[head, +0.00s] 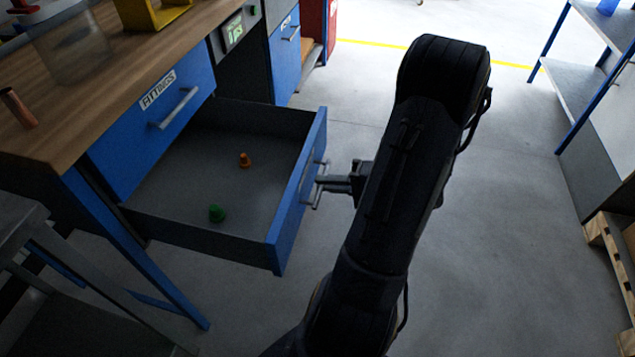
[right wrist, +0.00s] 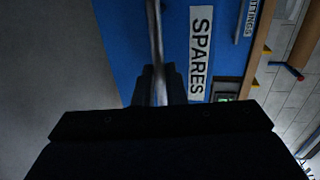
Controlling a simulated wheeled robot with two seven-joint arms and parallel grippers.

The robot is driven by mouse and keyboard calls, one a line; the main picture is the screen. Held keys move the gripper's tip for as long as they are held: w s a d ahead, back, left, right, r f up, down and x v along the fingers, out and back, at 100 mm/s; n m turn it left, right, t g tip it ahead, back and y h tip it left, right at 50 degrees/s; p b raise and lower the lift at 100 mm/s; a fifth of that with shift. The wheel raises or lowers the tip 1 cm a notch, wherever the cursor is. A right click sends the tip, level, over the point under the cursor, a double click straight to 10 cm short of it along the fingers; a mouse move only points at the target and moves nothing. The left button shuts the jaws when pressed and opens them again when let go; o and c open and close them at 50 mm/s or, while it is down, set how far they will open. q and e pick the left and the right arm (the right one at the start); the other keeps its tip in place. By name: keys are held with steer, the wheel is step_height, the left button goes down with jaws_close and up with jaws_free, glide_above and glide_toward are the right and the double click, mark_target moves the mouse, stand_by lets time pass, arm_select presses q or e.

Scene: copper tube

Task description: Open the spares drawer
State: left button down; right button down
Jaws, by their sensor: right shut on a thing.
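The spares drawer (head: 298,190) is pulled well out from under the workbench in the head view. A green piece (head: 216,212) and an orange piece (head: 245,160) lie on its floor. My right gripper (head: 322,186) is at the outside of the drawer front, shut on the metal bar handle. In the right wrist view the handle (right wrist: 155,40) runs down between the fingers (right wrist: 160,86), beside the SPARES label (right wrist: 200,55) on the blue front. My left gripper is not in view.
The closed fittings drawer (head: 150,120) is above the spares drawer, under the wooden bench top (head: 80,95). A copper tube (head: 18,108) is at the bench's left. Open grey floor (head: 510,200) lies to the right, with a pallet (head: 615,250) and a shelf rack (head: 585,85) beyond.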

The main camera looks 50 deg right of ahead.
steer(key=shift+s+d, duration=0.1)
steer(key=shift+s, duration=0.1)
steer(key=c, duration=1.5)
jaws_free()
steer(key=v, duration=0.7)
steer(key=shift+s+p, duration=0.35)
steer(key=shift+p, duration=0.05)
steer(key=shift+d+r, duration=0.1)
steer(key=shift+d, duration=0.05)
